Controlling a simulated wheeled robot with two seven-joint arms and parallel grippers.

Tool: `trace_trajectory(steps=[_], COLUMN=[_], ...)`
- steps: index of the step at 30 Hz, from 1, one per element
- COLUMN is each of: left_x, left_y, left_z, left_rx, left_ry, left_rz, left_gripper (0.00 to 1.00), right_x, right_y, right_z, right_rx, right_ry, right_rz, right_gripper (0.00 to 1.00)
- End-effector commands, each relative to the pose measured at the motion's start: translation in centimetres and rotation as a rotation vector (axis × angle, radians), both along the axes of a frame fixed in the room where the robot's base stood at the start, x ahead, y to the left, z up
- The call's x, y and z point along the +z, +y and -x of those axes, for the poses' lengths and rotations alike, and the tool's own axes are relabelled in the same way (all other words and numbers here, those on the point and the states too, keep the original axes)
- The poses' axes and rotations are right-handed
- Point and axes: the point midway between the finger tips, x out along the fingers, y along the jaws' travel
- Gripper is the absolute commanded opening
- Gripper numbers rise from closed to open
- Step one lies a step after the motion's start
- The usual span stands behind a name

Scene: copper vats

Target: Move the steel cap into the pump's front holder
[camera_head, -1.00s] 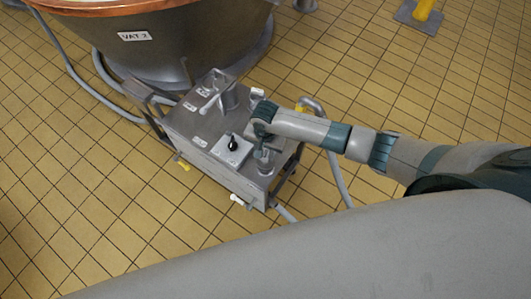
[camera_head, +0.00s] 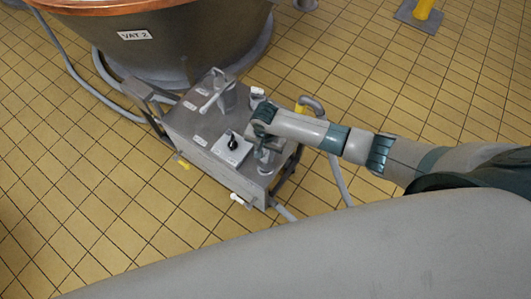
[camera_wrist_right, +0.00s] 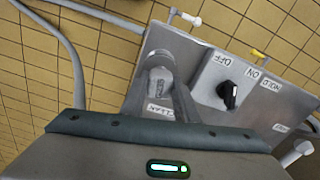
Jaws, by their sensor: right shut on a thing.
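The pump (camera_head: 205,130) is a steel box on a frame beside the vat, in the middle of the head view. My right gripper (camera_head: 265,149) points down over the near right corner of its top, at the front holder (camera_head: 266,168). In the wrist view, my right gripper (camera_wrist_right: 160,82) is shut on the steel cap (camera_wrist_right: 160,62), a round grey piece between the fingers. The fingers hide much of the cap and holder, so I cannot tell whether the cap sits inside the holder. My left gripper is out of view.
A black knob (camera_wrist_right: 228,95) on a switch plate stands close beside the gripper. A steel fitting with a lever (camera_head: 217,96) rises from the pump's far side. Vat 2 (camera_head: 165,45) stands behind. A hose (camera_head: 340,180) runs down at the right. Tiled floor lies open around.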

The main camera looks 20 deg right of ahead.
Motion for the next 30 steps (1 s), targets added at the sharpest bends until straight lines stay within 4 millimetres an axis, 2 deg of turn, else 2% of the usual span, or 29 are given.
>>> trace_trajectory(steps=[8,9,12,23,30], left_x=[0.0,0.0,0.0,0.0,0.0], left_y=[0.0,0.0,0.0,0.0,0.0], left_z=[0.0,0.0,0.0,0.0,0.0], left_rx=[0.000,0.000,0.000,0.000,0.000], left_ry=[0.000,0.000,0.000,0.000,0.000], left_rz=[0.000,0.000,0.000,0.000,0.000], left_gripper=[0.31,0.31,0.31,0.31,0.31], right_x=[0.0,0.0,0.0,0.1,1.9], right_y=[0.0,0.0,0.0,0.0,0.0], right_z=[0.0,0.0,0.0,0.0,-0.1], right_rx=[0.000,0.000,0.000,0.000,0.000], right_ry=[-0.001,-0.001,-0.001,0.000,-0.001], right_rz=[-0.001,-0.001,-0.001,0.000,-0.002], right_gripper=[0.01,0.30,0.50,0.50,0.50])
